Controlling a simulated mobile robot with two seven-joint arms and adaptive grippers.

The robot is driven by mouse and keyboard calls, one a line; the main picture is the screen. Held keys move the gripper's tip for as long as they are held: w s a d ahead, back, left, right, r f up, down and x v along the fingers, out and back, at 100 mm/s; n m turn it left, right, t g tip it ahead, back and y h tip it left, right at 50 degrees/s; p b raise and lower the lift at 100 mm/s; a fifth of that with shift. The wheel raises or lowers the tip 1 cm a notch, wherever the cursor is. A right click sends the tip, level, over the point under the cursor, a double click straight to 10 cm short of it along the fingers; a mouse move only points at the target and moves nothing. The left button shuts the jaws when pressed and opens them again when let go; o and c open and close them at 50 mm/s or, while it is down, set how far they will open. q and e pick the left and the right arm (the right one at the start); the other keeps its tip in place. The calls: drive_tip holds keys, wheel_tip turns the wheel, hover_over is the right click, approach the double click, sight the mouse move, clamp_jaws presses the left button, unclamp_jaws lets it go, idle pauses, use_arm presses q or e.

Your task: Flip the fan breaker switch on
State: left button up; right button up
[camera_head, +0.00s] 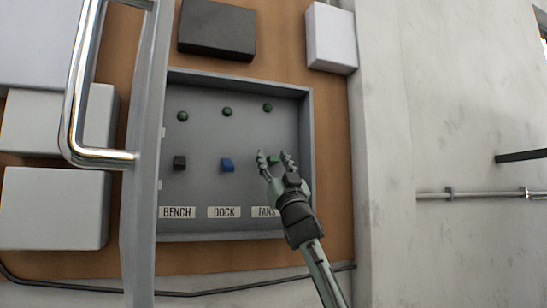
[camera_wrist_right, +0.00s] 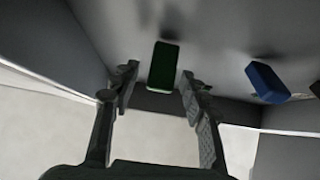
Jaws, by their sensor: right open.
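The open breaker panel (camera_head: 205,98) holds three switches in a row above the labels BENCH, DOCK and FANS. The fan switch (camera_head: 274,160) is green and sits above the FANS label (camera_head: 264,212), which my right arm partly covers. My right gripper (camera_head: 275,158) is open at the fan switch, with a finger on each side of it in the head view. In the right wrist view the green switch (camera_wrist_right: 163,66) shows between the tips of the open right gripper (camera_wrist_right: 157,75). I cannot tell whether the fingers touch it. My left gripper is not in view.
The black BENCH switch (camera_head: 179,162) is farther left. Green round lamps (camera_head: 227,111) sit above the switches. The panel's right wall (camera_head: 307,130) and door handle (camera_head: 75,110) flank the opening.

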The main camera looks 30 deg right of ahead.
clamp_jaws()
drive_tip(key=shift+d+r+g, duration=0.1)
drive_tip(key=shift+r+g, duration=0.2)
drive_tip(key=shift+r, duration=0.15)
drive_tip(key=shift+r+g, duration=0.2)
drive_tip(key=shift+g, duration=0.2)
drive_tip(key=shift+w+r+g+y, duration=0.1)
drive_tip(key=shift+r+g+y, duration=0.15)
drive_tip(key=shift+g, duration=0.35)
drive_tip(key=shift+w+r+g+y, duration=0.1)
drive_tip(key=shift+g+y, duration=0.15)
drive_tip(key=shift+g, duration=0.35)
drive_tip(key=shift+w+g, duration=0.15)
drive_tip(key=shift+g, duration=0.25)
drive_tip(key=shift+f, duration=0.1)
unclamp_jaws()
